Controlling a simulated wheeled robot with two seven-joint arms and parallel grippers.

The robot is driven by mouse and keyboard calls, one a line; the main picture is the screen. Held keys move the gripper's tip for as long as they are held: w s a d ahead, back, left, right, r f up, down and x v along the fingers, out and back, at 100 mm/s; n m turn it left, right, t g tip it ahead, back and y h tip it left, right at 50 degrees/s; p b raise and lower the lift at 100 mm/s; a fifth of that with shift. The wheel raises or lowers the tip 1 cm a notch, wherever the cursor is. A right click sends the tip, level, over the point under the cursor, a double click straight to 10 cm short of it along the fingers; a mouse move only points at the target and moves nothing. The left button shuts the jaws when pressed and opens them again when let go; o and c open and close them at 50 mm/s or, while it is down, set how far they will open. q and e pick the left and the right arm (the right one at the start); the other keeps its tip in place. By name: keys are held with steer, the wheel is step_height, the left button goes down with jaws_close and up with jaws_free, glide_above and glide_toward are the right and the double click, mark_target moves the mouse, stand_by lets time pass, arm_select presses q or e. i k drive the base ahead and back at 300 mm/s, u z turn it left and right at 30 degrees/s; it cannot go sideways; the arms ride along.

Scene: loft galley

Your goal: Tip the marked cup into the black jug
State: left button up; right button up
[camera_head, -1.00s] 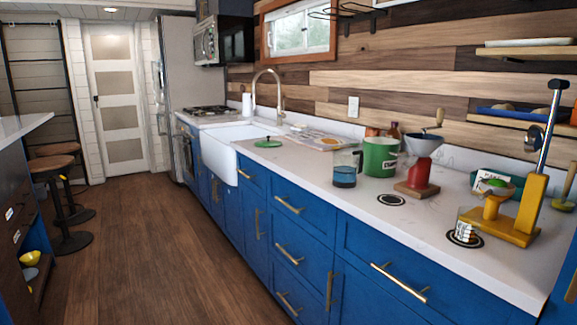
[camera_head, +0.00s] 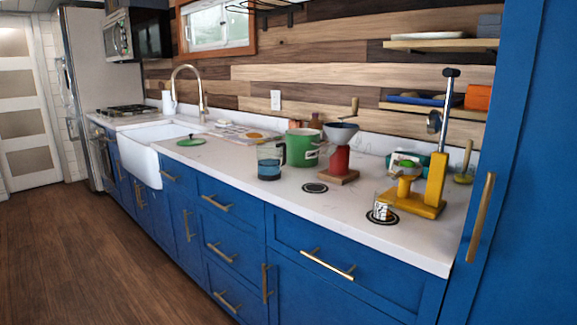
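A small clear cup with black and white markings (camera_head: 383,206) stands on a black round mat (camera_head: 390,219) near the right end of the white counter, just left of the yellow press. A clear jug with blue contents (camera_head: 270,161) stands further left on the counter, beside the green pot. I see no plainly black jug in this view. Neither of my grippers is in view.
A second black round mat (camera_head: 315,188) lies bare on the counter. A red grinder (camera_head: 341,160), green pot (camera_head: 301,148) and yellow press (camera_head: 420,207) stand behind. A tall blue cabinet (camera_head: 520,180) closes off the right. The wood floor (camera_head: 80,250) is clear.

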mark_target(269, 162)
steer(key=u, duration=1.2)
steer(key=i, duration=1.9)
steer(key=z, duration=1.4)
